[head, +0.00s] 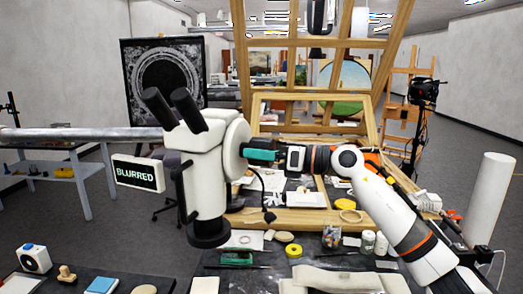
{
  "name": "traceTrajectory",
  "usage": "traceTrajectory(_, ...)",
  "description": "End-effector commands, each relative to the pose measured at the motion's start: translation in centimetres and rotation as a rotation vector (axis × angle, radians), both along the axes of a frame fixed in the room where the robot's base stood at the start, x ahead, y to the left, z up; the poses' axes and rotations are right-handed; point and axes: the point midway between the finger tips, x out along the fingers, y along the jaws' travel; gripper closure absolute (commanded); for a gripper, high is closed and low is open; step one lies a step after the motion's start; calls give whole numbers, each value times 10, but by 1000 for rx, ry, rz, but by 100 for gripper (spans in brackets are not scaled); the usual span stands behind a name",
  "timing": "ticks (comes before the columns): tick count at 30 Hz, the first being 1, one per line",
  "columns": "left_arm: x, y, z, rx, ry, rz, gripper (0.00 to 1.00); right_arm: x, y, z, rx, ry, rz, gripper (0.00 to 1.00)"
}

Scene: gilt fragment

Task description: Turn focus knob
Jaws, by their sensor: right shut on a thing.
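A white microscope (207,180) with two black eyepieces (174,107) stands upright left of the middle, on a long horizontal arm. A sign (138,174) beside it reads "BLURRED". My left gripper is not in view.
Below lies a dark worktable (222,271) with a yellow tape roll (294,251), jars and small tools. A wooden easel frame (376,84) stands behind my right arm. A white cylinder (489,198) stands at the right.

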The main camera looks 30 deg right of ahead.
Motion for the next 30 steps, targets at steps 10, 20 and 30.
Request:
traceTrajectory(10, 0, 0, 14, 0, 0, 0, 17, 0, 0, 1, 126, 131, 0, 62)
traceTrajectory(20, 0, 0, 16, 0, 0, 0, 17, -1, 1, 0, 162, 166, 0, 62)
traceTrajectory(30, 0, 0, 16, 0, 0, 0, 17, -1, 1, 0, 162, 165, 0, 29)
